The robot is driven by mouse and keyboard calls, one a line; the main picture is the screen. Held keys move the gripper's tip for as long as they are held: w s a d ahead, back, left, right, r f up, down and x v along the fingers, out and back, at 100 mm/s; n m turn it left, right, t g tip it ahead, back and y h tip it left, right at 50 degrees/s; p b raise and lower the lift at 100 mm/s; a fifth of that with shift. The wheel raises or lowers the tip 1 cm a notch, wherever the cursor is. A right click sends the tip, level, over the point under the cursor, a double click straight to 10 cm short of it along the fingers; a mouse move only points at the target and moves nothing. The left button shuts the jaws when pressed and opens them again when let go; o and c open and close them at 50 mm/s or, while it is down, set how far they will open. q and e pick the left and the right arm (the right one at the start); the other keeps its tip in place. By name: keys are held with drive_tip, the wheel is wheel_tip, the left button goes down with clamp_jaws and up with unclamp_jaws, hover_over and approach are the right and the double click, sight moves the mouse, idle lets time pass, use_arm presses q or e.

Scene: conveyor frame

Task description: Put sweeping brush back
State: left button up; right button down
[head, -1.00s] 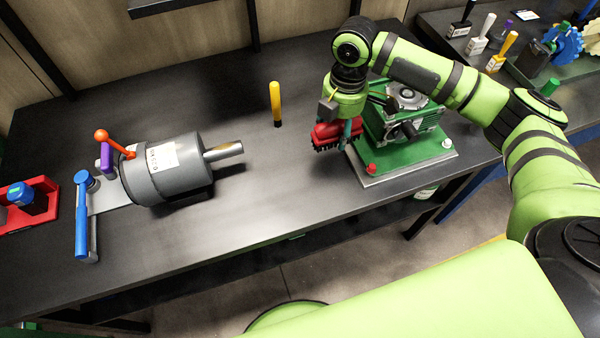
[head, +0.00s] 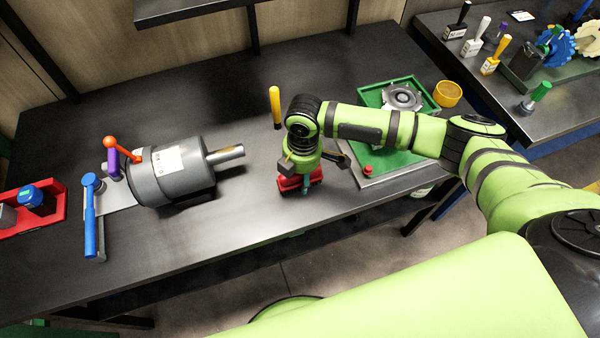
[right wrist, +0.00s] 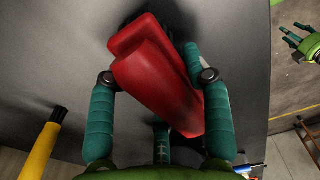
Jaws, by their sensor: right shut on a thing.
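The sweeping brush (head: 290,186) has a red body and is at the middle of the dark bench in the head view. My right gripper (head: 303,183) is shut on it from above. In the right wrist view the red brush (right wrist: 158,80) lies slanted between the teal fingers of my right gripper (right wrist: 160,95).
A grey motor (head: 172,172) with a shaft lies left of the brush. A yellow-handled tool (head: 275,103) stands behind it. A green tray (head: 430,105) on a base plate is to the right, partly behind my arm. The bench's back left is clear.

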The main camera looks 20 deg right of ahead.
drive_tip(key=shift+f, duration=0.6)
drive_tip(key=c, duration=0.6)
unclamp_jaws()
drive_tip(key=shift+o, duration=0.2)
drive_tip(key=shift+r, duration=0.5)
drive_tip(key=r, duration=0.4)
drive_tip(key=r+b, duration=0.1)
drive_tip(key=r, duration=0.3)
drive_tip(key=r+b, duration=0.1)
drive_tip(key=r, duration=0.3)
drive_tip(key=shift+d+r, duration=0.15)
drive_tip(key=shift+d, duration=0.15)
